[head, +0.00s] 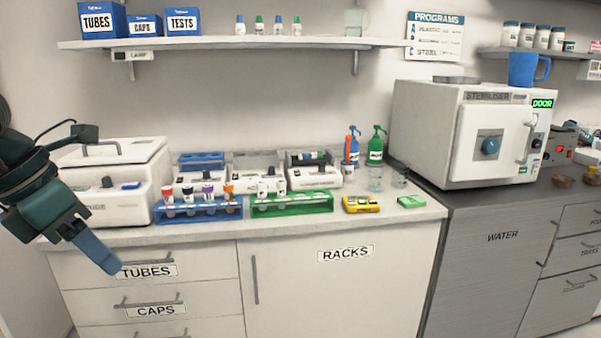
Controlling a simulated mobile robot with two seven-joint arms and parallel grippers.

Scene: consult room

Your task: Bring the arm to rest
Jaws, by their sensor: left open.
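My left gripper (97,250) is at the left side of the head view, in front of the counter and above the drawer marked TUBES. It is empty and open, though only one blue finger shows clearly. My left arm (25,185) comes in from the left edge, dark and bent, and covers part of the white machine behind it. The gripper points down and to the right. My right gripper is not in view.
A blue rack (200,208) with several tubes and a green rack (292,205) stand on the counter (400,215). A white centrifuge-like machine (115,180) stands behind my left arm. A white steriliser (465,130) stands at right. The space before the cabinet doors is clear.

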